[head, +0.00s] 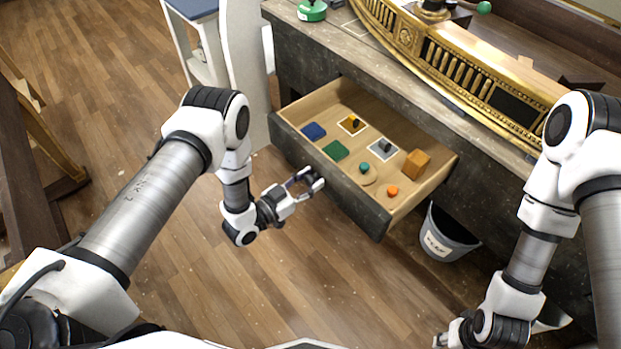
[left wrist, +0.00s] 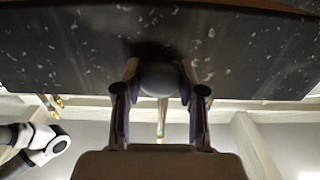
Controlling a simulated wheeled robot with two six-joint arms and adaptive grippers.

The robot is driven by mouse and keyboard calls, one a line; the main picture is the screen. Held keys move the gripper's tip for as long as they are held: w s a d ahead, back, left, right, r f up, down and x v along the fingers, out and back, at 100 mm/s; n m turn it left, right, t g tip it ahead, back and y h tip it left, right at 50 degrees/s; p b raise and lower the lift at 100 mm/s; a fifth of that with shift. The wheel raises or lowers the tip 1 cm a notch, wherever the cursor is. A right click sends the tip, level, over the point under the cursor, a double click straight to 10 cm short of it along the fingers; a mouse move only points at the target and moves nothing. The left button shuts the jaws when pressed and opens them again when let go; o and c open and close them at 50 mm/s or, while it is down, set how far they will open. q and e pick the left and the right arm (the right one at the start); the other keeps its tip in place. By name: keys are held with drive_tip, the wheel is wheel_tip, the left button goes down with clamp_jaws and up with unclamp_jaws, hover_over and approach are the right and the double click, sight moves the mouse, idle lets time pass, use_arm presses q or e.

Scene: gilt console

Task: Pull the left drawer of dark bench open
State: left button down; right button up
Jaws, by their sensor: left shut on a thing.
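The left drawer (head: 340,185) of the dark bench (head: 300,62) stands pulled well out, with its light wooden inside showing. My left gripper (head: 308,182) is at the drawer's dark front panel. In the left wrist view its two fingers (left wrist: 158,92) are shut on a dark round knob (left wrist: 160,78) on the drawer front (left wrist: 80,50). My right gripper (head: 440,342) is only partly seen at the bottom edge of the head view, and its fingers do not show clearly.
In the drawer lie a blue pad (head: 314,131), a green pad (head: 335,150), an orange block (head: 415,163) and several small pieces. A grey bucket (head: 447,238) stands on the floor right of the drawer. A gilt piece (head: 450,70) lies on the bench top. The wooden floor before the drawer is clear.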

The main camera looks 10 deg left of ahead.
use_arm(q)
drive_tip(key=c, duration=0.7)
unclamp_jaws()
drive_tip(key=shift+a, duration=0.1)
drive_tip(key=v, duration=1.2)
